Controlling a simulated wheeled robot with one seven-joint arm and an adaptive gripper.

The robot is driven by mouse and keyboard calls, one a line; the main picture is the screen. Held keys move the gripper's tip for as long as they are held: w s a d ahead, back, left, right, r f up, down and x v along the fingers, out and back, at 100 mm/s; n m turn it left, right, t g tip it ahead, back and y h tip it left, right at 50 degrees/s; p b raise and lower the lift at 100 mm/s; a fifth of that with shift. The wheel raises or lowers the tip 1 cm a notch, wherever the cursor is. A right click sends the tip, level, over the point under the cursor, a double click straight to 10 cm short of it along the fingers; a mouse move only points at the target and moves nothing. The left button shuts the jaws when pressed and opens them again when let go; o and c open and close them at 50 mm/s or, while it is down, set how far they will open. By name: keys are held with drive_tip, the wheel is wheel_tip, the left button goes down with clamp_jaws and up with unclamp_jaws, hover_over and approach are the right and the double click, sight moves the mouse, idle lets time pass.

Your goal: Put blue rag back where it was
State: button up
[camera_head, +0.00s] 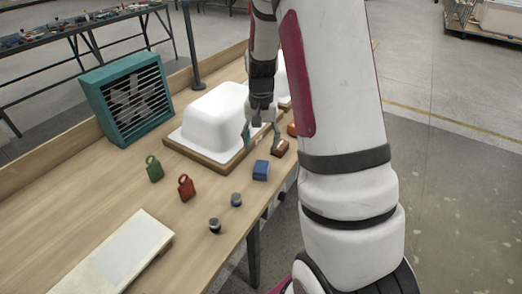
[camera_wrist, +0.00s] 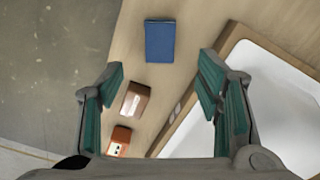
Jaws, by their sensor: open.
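The blue rag (camera_head: 261,170) looks like a small folded blue block lying on the wooden table near its front edge, in front of the white tub shell. It also shows in the wrist view (camera_wrist: 160,41), at the top, beyond and between my fingertips. My gripper (camera_head: 262,138) is open and empty, above the table between the tub shell and the small boxes. In the wrist view my gripper (camera_wrist: 160,87) has its fingers wide apart, with nothing between the pads touching them. The rag is apart from the fingers.
The white tub shell (camera_head: 212,115) sits on a wooden board beside my gripper. A brown box (camera_wrist: 134,102) and an orange box (camera_wrist: 119,140) lie in line with the rag. Green (camera_head: 154,169) and red (camera_head: 186,188) cans and two small dark-and-grey jars (camera_head: 236,199) stand nearby.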

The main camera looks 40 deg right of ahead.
drive_tip(key=s+a+r+n+t, duration=0.1)
drive_tip(key=s+a+r+n, duration=0.15)
drive_tip(key=a+r, duration=0.45)
drive_tip(key=s+a+r+n+t, duration=0.15)
drive_tip(key=s+a+r, duration=0.25)
drive_tip(key=r, duration=0.5)
drive_tip(key=s+a+r+n+t, duration=0.1)
drive_tip(key=s+a, duration=0.3)
drive_tip(key=s, duration=0.4)
drive_tip(key=s+a+r+n+t, duration=0.1)
drive_tip(key=s+a+r+n, duration=0.3)
drive_tip(key=s, duration=0.4)
drive_tip(key=shift+a+n, duration=0.3)
